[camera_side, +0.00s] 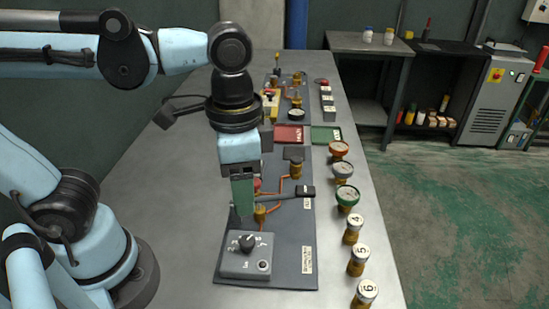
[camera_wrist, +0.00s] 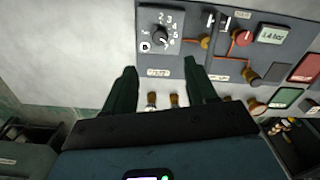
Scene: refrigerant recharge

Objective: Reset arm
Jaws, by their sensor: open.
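My gripper (camera_side: 243,210) points down over the dark grey panel (camera_side: 290,265) on the metal bench, just behind the grey dial box (camera_side: 247,257) in the side view. In the wrist view its two green fingers (camera_wrist: 160,64) are spread apart with nothing between them. The dial box (camera_wrist: 160,30) lies beyond the fingertips there, with a black knob and numbers. In the side view the fingers overlap and hide part of the panel's fittings. I cannot tell the exact height of the fingertips above the panel.
Orange-brown pipes and brass fittings (camera_side: 260,214) stand close by the gripper. Gauges (camera_side: 347,197) and numbered brass cylinders (camera_side: 357,260) line the bench's right edge. A red tray (camera_side: 291,135) and green tray (camera_side: 325,135) lie behind. Bare bench (camera_side: 180,220) lies left of the panel.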

